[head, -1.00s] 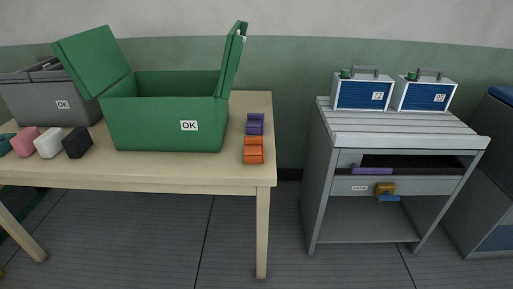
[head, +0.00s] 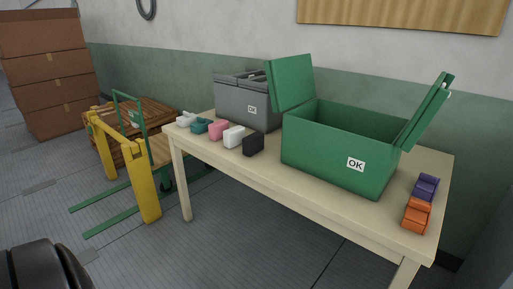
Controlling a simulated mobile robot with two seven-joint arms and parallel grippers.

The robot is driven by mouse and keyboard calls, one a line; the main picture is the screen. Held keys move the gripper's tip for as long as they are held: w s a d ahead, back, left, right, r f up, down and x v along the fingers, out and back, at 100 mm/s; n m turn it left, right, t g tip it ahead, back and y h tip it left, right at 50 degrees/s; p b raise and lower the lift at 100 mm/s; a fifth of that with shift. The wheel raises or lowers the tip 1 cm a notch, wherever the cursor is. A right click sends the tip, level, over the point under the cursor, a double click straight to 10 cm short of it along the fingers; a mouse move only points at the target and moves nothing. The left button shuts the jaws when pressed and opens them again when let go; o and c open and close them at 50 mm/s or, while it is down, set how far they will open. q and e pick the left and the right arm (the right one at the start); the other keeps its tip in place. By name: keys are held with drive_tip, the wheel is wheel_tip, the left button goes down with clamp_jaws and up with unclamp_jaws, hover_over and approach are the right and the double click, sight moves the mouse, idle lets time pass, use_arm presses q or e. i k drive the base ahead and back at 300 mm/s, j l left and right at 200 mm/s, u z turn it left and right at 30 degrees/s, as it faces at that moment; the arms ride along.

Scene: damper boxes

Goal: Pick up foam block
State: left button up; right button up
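Several small blocks stand in a row along the front of the table: a white piece (head: 186,119), a teal one (head: 200,126), a pink block (head: 218,129), a white block (head: 234,136) and a black block (head: 253,145). A purple piece (head: 426,187) and an orange piece (head: 416,215) lie at the table's right end. I cannot tell which of these is the foam block. Neither of my grippers is in view.
An open green box (head: 325,158) marked OK and a grey box (head: 236,106) stand on the wooden table (head: 300,187). Left of it are a yellow barrier (head: 140,185), a green-framed cart (head: 118,110) and stacked cardboard boxes (head: 50,75).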

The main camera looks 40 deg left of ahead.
sight(252, 143)
drive_tip(key=i+j, duration=0.1)
drive_tip(key=j, duration=0.2)
drive_tip(key=i+j, duration=0.15)
drive_tip(key=j, duration=0.2)
drive_tip(key=i+j, duration=0.1)
drive_tip(key=j, duration=0.2)
drive_tip(key=i+j, duration=0.15)
drive_tip(key=j, duration=0.2)
